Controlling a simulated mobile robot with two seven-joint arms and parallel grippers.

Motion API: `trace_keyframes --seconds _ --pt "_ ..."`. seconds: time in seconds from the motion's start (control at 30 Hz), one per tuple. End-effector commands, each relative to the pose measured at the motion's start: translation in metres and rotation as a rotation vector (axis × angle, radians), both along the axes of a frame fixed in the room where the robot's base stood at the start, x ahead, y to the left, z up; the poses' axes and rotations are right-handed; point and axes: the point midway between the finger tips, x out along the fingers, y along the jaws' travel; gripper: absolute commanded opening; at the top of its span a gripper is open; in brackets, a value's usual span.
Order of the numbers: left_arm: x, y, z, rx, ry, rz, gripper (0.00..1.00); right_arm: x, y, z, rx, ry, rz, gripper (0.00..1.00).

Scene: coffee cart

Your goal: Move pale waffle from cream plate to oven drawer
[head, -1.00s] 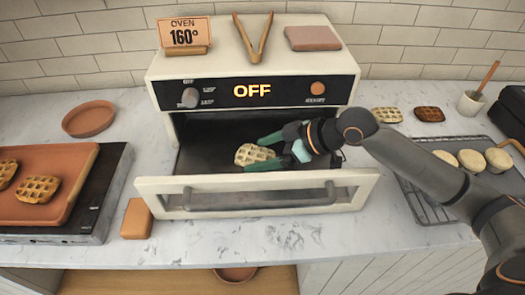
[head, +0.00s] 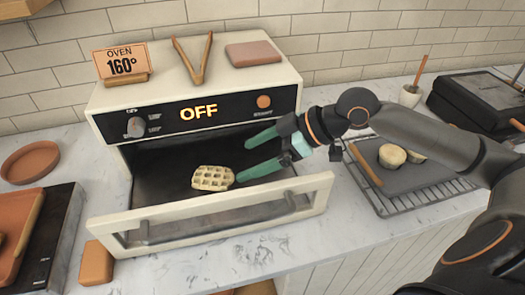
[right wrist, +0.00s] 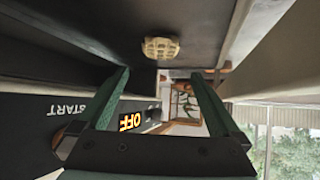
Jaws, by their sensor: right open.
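The pale waffle (head: 212,178) lies on the dark floor of the pulled-out oven drawer (head: 215,214). My right gripper (head: 242,160) is open and empty over the drawer, just right of the waffle. One fingertip shows close to the waffle's right end in the head view. In the right wrist view the waffle (right wrist: 161,48) lies beyond the open fingertips (right wrist: 160,74), apart from them. The cream plate cannot be made out. My left gripper is not in view.
The white oven (head: 190,75) reads OFF and carries tongs (head: 192,60). A terracotta block (head: 96,263) stands left of the drawer. A wire rack (head: 405,190) with pale rounds lies at right. A black stove (head: 60,235) with a terracotta tray is at left.

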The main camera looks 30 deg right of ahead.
Motion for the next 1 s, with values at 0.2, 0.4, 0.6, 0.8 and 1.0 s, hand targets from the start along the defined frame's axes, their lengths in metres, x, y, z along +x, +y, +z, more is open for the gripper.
trace_keyframes --seconds 0.2,0.4,0.6,0.8,1.0 --pt "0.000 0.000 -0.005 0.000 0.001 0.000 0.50 -0.009 -0.013 0.009 -0.003 0.002 -0.002 1.00" --pt "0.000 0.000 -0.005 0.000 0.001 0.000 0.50 -0.012 -0.014 0.014 -0.002 0.001 0.001 1.00" --pt "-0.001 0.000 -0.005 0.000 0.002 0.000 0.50 -0.012 -0.014 0.015 -0.001 0.000 0.002 1.00" --pt "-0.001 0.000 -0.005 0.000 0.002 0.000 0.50 -0.012 -0.014 0.015 -0.001 0.000 0.001 1.00" --pt "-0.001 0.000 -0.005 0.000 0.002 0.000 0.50 -0.012 -0.014 0.015 0.000 0.000 0.001 1.00"
